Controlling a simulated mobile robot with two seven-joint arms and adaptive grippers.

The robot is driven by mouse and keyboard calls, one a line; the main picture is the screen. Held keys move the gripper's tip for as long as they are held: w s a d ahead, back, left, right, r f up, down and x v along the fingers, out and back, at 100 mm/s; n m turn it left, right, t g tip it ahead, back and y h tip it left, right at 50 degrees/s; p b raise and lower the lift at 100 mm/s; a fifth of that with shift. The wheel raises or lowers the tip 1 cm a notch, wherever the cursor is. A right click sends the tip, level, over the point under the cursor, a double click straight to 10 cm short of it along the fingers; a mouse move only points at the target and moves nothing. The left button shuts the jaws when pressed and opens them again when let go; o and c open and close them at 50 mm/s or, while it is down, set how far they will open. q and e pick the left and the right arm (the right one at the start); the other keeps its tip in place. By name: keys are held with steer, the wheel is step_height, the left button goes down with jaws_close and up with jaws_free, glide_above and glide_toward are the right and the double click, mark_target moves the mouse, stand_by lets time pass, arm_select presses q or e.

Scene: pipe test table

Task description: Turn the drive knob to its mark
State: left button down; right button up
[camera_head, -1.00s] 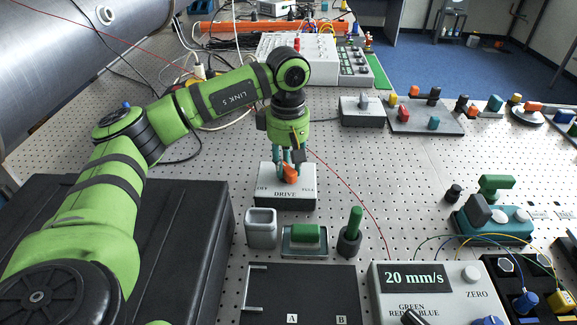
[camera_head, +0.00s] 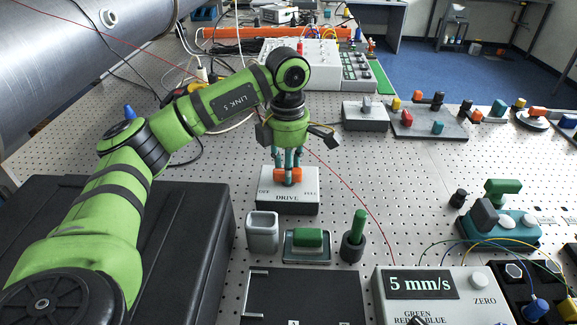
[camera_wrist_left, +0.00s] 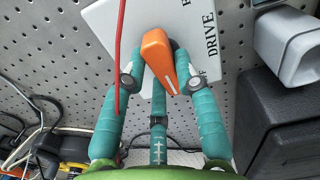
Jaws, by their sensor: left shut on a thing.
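The orange drive knob (camera_head: 288,175) sits on top of the white DRIVE box (camera_head: 288,203) in the middle of the table. My left gripper (camera_head: 287,170) comes down on it from above, with its teal fingers shut around the knob. In the left wrist view the orange knob (camera_wrist_left: 161,58) lies between the fingertips of my left gripper (camera_wrist_left: 158,80). The display box (camera_head: 430,290) at the front right reads 5 mm/s. My right gripper is not in view.
A thin red wire hangs beside the gripper.

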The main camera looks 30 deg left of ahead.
arm_select(q)
steer(key=n, duration=0.4)
steer(key=shift+s+a+n, duration=0.1)
steer(key=shift+s+n, duration=0.05)
steer(key=shift+n, duration=0.15)
stand_by(0.5)
steer(key=c, duration=0.9)
jaws_free()
steer(key=shift+r, duration=0.1)
step_height(320, 180, up, 12)
steer(key=shift+f, duration=0.1)
steer(key=shift+f, duration=0.1)
